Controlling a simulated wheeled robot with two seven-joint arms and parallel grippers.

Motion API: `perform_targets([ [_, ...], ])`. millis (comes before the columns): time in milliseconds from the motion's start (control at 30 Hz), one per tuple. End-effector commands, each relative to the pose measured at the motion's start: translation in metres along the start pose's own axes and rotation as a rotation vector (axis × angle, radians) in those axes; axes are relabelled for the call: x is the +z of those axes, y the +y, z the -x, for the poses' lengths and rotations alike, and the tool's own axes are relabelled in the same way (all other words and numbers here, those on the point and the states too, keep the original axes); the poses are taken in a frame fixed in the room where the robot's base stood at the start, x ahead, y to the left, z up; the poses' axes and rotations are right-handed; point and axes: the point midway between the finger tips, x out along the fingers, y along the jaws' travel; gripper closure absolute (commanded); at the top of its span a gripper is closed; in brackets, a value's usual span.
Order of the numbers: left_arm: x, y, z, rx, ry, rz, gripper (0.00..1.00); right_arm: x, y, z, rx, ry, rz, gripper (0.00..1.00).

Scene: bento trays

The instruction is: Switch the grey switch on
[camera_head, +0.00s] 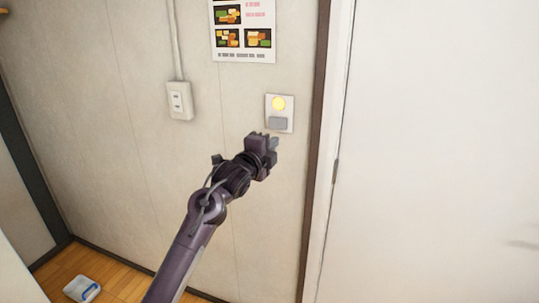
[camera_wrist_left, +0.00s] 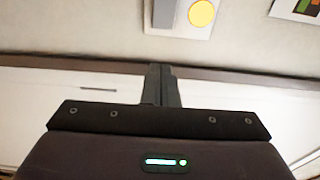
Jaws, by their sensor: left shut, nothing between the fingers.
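The grey switch (camera_head: 278,124) is a small grey rocker on a white wall plate (camera_head: 270,100). A round yellow lamp (camera_head: 278,103) above it on the plate looks lit. My left gripper (camera_head: 274,143) is just below the switch, its fingers pointing up toward the wall. In the left wrist view the gripper (camera_wrist_left: 161,68) is shut and empty. There the grey switch (camera_wrist_left: 164,13) and yellow lamp (camera_wrist_left: 202,14) sit at the top edge, partly cut off. A gap shows between fingertips and switch in that view; I cannot tell the depth. My right gripper is not in view.
A white wall outlet (camera_head: 179,101) with a conduit is left of the switch. A poster (camera_head: 245,55) hangs above. A dark door frame (camera_head: 315,130) and white door (camera_head: 430,150) stand right. A blue-white container (camera_head: 82,289) lies on the floor.

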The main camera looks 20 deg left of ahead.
Motion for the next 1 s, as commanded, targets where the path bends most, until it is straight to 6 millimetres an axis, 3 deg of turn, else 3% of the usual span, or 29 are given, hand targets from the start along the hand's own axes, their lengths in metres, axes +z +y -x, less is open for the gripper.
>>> perform_targets([
  [267,-0.007,0.001,0.027,0.001,0.000,-0.001,1.00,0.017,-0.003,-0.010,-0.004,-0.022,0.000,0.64],
  [633,-0.008,0.000,0.029,0.001,0.000,0.000,1.00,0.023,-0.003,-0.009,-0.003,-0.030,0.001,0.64],
  [733,-0.007,0.011,0.028,0.018,-0.002,0.017,1.00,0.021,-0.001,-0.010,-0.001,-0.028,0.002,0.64],
  [867,-0.002,0.065,0.022,0.097,-0.016,0.105,1.00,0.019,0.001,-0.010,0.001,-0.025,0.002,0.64],
  [1000,0.004,0.167,0.023,0.239,-0.058,0.270,1.00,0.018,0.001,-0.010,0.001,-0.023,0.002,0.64],
])
